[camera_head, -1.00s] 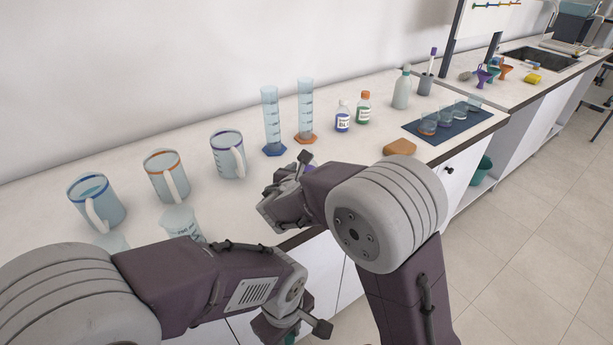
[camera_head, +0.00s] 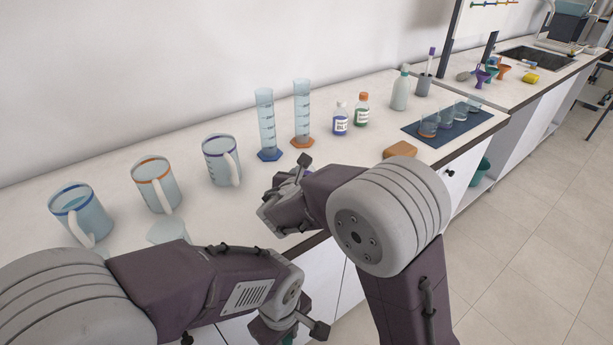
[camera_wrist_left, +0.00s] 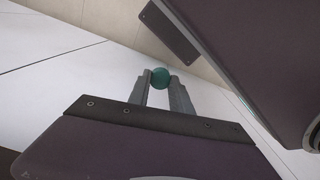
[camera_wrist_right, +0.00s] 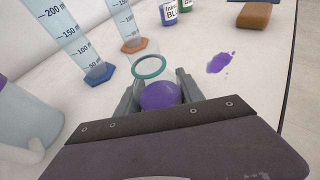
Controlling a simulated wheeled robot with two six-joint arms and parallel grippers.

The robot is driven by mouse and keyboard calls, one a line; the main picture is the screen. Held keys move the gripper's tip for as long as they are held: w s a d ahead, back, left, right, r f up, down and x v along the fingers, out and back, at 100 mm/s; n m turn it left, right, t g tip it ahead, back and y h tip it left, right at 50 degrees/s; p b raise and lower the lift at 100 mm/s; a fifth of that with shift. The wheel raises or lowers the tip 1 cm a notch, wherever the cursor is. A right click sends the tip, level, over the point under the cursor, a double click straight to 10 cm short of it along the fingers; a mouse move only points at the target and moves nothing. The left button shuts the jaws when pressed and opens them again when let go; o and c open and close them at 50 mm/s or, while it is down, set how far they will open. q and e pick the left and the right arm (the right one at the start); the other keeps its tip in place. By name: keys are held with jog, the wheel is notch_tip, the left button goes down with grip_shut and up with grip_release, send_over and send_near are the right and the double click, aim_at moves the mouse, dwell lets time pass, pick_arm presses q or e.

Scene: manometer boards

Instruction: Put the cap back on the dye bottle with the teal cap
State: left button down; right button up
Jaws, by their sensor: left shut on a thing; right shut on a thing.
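My left gripper (camera_wrist_left: 160,82) is shut on a small round teal cap (camera_wrist_left: 160,75), held between its fingertips in front of the cabinet fronts. My right gripper (camera_wrist_right: 157,86) is shut on a clear vessel with a teal rim (camera_wrist_right: 150,67) and purple contents (camera_wrist_right: 160,96), over the worktop's front part. Its lower part is hidden by the gripper. At the back stand a blue-labelled bottle (camera_head: 340,121) with a pale top and a green-labelled bottle (camera_head: 361,113) with an orange cap. Neither gripper is near these two.
Two measuring cylinders (camera_head: 266,125) (camera_head: 301,115) and several jugs (camera_head: 221,160) stand left of the bottles. A purple spill (camera_wrist_right: 220,62) lies on the worktop, near a brown sponge (camera_head: 400,149). A dark mat (camera_head: 445,138) with small beakers and a pale bottle (camera_head: 400,92) are to the right.

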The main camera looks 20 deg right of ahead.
pick_arm(q)
jog(key=shift+r, duration=0.1)
pick_arm(e)
jog(key=shift+r, duration=0.15)
pick_arm(q)
jog(key=shift+r+p, duration=0.25)
jog(key=shift+p, duration=0.1)
pick_arm(e)
jog(key=shift+r, duration=0.6)
pick_arm(q)
jog(key=shift+r+p, duration=0.55)
pick_arm(e)
notch_tip(320, 180, up, 3)
jog(key=shift+f, duration=0.1)
pick_arm(q)
jog(key=shift+r+p, duration=0.4)
jog(key=shift+r, duration=0.2)
pick_arm(e)
jog(key=s+d+r, duration=0.4)
jog(key=d+r, duration=0.2)
jog(key=d, duration=0.4)
jog(key=shift+s+d+r, duration=0.3)
jog(key=shift+s+r, duration=0.05)
